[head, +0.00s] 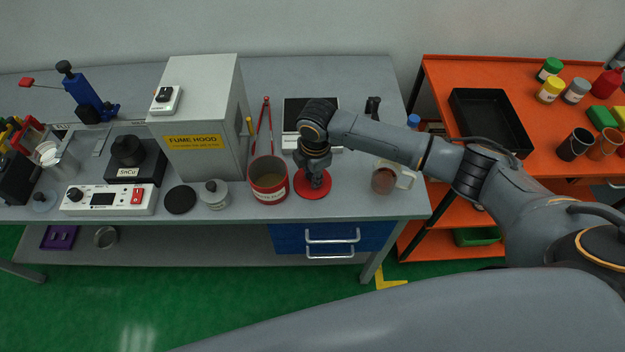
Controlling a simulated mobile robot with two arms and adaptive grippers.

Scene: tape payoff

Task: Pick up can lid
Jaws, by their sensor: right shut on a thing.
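The can lid (324,190), a round red disc, is near the front edge of the grey bench, just right of an open red can (269,189) with a label. My right gripper (312,178) points down over the lid and is shut on it, at about its middle. The gripper and wrist hide part of the lid. I cannot tell whether the lid touches the bench or is slightly above it. My left gripper is not in view.
The fume hood (196,115) stands left behind the can. A small lidded pot (214,195) and a black disc (180,199) lie left of the can. A cup (384,180) stands to the right. An orange cart (440,85) holds a black tray (490,122).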

